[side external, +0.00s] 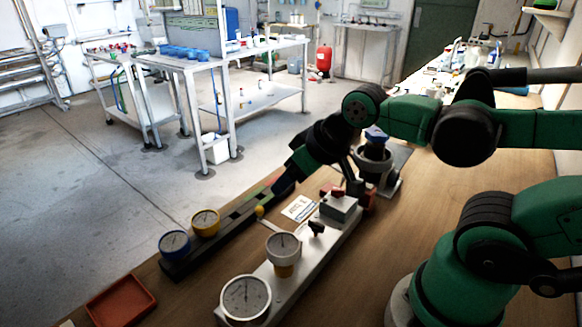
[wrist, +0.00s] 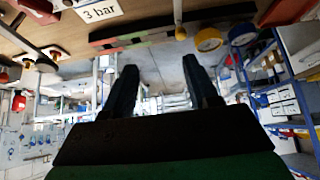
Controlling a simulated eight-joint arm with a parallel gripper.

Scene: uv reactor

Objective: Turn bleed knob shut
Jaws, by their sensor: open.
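My gripper (side external: 283,183) points down and left over the dark strip (side external: 222,236) in the side view. Its two dark fingers stand apart with nothing between them in the wrist view (wrist: 160,66). A small dark knob (side external: 317,228) sits on the pale manifold block (side external: 300,272), to the right of and below the gripper. A small yellow ball-like knob (side external: 259,211) shows by the strip, just below the fingers. I cannot tell which of these is the bleed knob. A "3 bar" card (wrist: 100,10) lies at the top of the wrist view.
Blue (side external: 174,244) and yellow (side external: 205,222) gauges stand on the strip's near end. Two white-faced gauges (side external: 245,297) (side external: 284,250) stand on the manifold. A red tray (side external: 121,301) lies at the bench's front left. A blue-topped device (side external: 375,150) stands behind the gripper.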

